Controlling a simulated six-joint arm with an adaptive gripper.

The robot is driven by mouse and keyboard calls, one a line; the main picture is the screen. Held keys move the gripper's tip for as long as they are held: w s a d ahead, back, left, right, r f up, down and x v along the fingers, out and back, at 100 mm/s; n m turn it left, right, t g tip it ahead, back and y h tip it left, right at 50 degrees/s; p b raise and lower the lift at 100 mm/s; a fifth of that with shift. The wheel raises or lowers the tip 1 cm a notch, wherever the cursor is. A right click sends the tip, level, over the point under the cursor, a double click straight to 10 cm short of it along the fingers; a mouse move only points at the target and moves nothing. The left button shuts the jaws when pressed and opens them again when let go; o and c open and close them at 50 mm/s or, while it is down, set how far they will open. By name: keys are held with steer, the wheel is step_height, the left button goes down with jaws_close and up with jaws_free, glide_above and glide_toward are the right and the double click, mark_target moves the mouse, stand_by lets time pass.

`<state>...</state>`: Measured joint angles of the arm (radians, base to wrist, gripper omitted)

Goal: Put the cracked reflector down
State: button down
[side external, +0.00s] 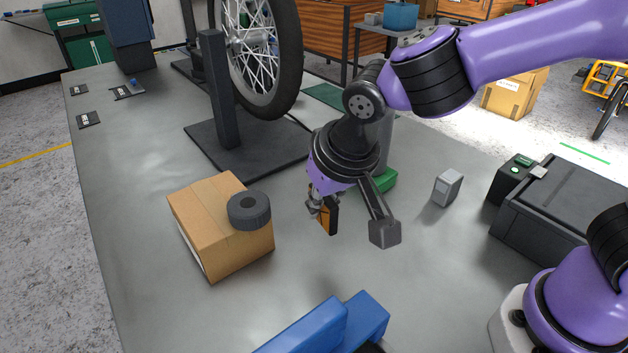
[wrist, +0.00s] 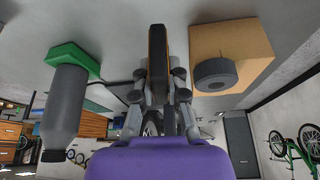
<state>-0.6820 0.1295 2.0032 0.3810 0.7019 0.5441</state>
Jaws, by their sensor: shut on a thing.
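My gripper (side external: 322,205) is shut on the reflector (side external: 327,222), a thin upright piece with an orange face and a dark edge. In the wrist view, my gripper (wrist: 158,85) pinches the reflector (wrist: 158,55) between its two fingers. The reflector appears to hang a little above the grey table (side external: 290,290), to the right of the cardboard box. Any crack is too small to see.
The cardboard box (side external: 199,205) carries a dark grey roll (side external: 249,211). A wheel stand (side external: 232,155), small grey box (side external: 447,187), black case (side external: 550,210) and blue object (side external: 325,325) surround the bare table.

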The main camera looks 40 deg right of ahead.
steer(key=s+a+n+g+y, duration=0.3)
steer(key=a+n+g+y, duration=0.15)
steer(key=a+n, duration=1.55)
steer(key=shift+y, duration=0.35)
step_height(320, 180, down, 10)
steer(key=shift+d+f, duration=0.1)
steer(key=shift+f, duration=0.15)
steer(key=c, duration=0.9)
jaws_free()
